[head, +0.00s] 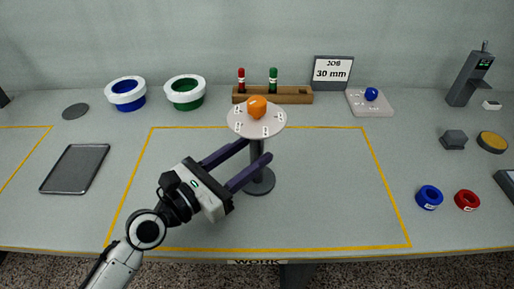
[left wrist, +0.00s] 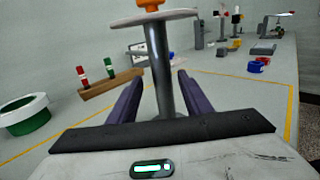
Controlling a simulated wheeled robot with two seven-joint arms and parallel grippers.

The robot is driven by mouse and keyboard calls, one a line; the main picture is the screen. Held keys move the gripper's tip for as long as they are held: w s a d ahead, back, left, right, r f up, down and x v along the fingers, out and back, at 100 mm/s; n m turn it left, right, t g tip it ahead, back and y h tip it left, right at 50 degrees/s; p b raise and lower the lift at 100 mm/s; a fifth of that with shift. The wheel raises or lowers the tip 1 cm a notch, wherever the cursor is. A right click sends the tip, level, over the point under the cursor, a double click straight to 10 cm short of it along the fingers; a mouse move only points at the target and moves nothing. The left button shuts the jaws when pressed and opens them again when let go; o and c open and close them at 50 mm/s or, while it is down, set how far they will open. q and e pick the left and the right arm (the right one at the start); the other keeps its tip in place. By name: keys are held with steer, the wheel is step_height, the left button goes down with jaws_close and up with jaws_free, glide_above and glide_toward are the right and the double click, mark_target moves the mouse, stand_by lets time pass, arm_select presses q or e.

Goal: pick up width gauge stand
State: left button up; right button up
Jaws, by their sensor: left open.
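The width gauge stand (head: 257,170) stands upright on the table inside the yellow outline, with a dark round base, a grey post and a pale round marked top. An orange knob (head: 257,106) sits on top. My left gripper (head: 258,150) is open, with its two dark purple fingers at the post below the top. In the left wrist view the post (left wrist: 160,70) rises between the fingers (left wrist: 160,82). I cannot tell whether either finger touches it. My right gripper is not in view.
A wooden rack (head: 295,95) with red and green bottles stands behind the stand. A dark tray (head: 75,169) lies left. Blue (head: 429,197) and red (head: 467,200) rings lie right. The outlined area's right side is clear.

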arm_select(q)
steer(key=shift+x, duration=3.1)
steer(key=shift+s+d+f, duration=0.1)
steer(key=shift+s+f, duration=0.05)
steer(key=shift+s, duration=0.05)
jaws_close()
